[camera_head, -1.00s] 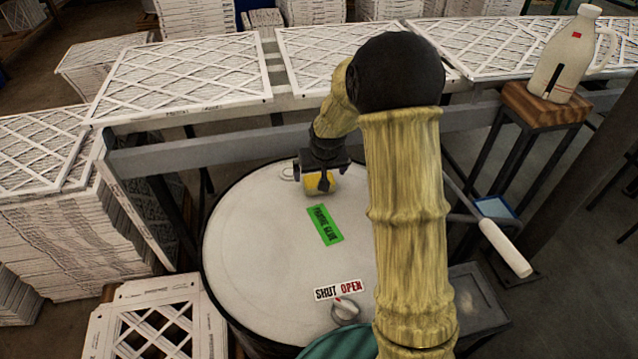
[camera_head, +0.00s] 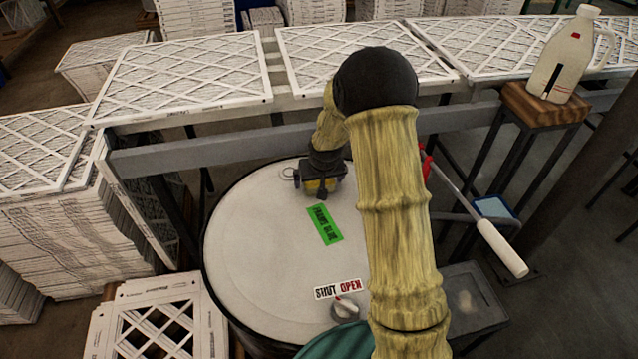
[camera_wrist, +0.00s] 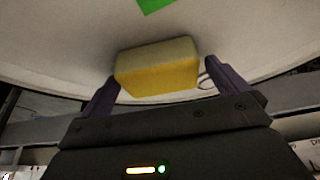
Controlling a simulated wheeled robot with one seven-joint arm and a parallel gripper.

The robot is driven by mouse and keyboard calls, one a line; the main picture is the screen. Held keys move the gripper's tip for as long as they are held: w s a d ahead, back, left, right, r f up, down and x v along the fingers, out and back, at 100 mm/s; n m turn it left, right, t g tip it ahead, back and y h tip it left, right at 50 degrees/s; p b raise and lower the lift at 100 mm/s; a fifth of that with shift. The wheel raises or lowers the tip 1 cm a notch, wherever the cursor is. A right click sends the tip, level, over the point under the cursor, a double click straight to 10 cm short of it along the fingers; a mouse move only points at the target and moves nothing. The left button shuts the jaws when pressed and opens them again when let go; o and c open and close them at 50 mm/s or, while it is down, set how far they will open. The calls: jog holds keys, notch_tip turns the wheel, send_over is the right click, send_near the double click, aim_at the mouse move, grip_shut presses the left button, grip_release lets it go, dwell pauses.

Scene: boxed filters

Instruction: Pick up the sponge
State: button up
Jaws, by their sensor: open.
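The yellow sponge (camera_wrist: 157,70) sits on the white drum lid (camera_head: 262,255). In the wrist view it lies between the two open fingers of my gripper (camera_wrist: 165,92), with a slim gap near the right finger; whether the left finger touches it I cannot tell. In the head view my gripper (camera_head: 322,190) is at the far part of the lid, over the sponge. Only a little yellow of the sponge (camera_head: 318,184) shows there, as the gripper hides most of it.
A green label (camera_head: 325,226) lies on the lid before the gripper. A shut/open knob (camera_head: 345,308) is nearer. A rail with filters (camera_head: 180,72) runs behind the drum. A jug (camera_head: 566,58) stands on a wooden stool (camera_head: 545,103) at right.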

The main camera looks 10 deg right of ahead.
jog(key=c, duration=1.1)
jog(key=shift+r, duration=0.15)
notch_tip(320, 180, up, 10)
jog(key=shift+f+b, duration=0.1)
jog(key=shift+b, duration=0.2)
dwell(0.3)
